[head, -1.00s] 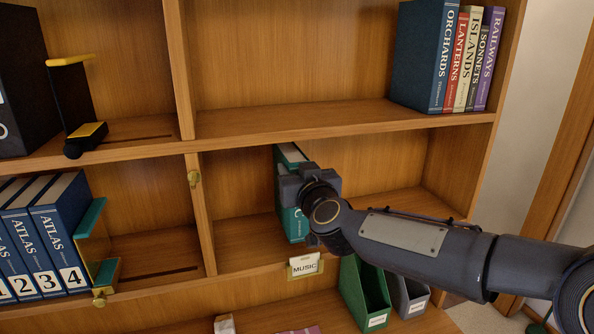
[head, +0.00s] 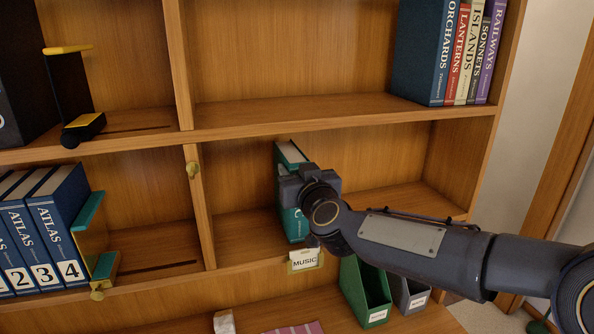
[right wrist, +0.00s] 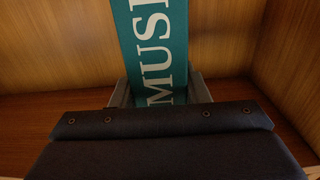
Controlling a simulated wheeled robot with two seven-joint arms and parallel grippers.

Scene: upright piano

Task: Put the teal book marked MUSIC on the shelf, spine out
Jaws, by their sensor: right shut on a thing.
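The teal book (head: 286,185) marked MUSIC stands upright inside the lower middle shelf compartment (head: 240,226), above the MUSIC label. In the right wrist view its teal spine (right wrist: 152,45) with white letters faces my camera. My right gripper (head: 300,184) is shut on the book, with a finger on each side of it, and hides much of its spine in the head view. Whether the book's foot touches the shelf board is hard to tell. My left gripper is out of view.
The MUSIC label (head: 304,260) is on the shelf edge. Atlas volumes (head: 50,222) with a teal and brass bookend (head: 95,245) stand in the left compartment. Several books (head: 465,50) stand above right. Green (head: 366,292) and grey (head: 411,296) file holders stand below. The compartment has free room right of the book.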

